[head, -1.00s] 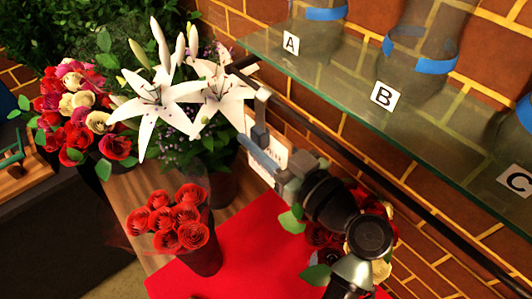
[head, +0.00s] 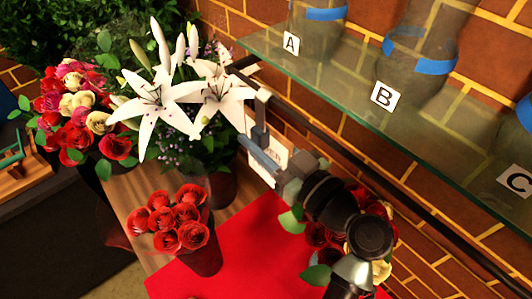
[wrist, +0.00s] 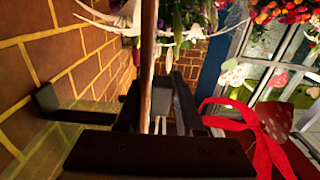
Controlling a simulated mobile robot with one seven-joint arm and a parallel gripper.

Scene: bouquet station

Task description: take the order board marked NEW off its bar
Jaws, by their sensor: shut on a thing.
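The order board (head: 270,165) is a small white sign below the dark bar (head: 316,128), partly hidden by my gripper. Only the end of its lettering shows, so I cannot read NEW. My gripper (head: 258,146) is shut on the board, with its fingers pointing up and left in the head view. In the wrist view, a thin brown upright strip, seemingly the board edge-on (wrist: 148,55), stands between the fingers of my gripper (wrist: 156,100). A pale hook-like piece (head: 263,95) rises above the fingers near the bar. I cannot tell whether it still touches the bar.
A glass shelf (head: 330,75) with vases marked A, B and C runs above the bar along the brick wall. White lilies (head: 165,95) stand close left of my gripper. Red roses (head: 180,220) stand in front by a red cloth (head: 245,250). More roses sit beneath my arm.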

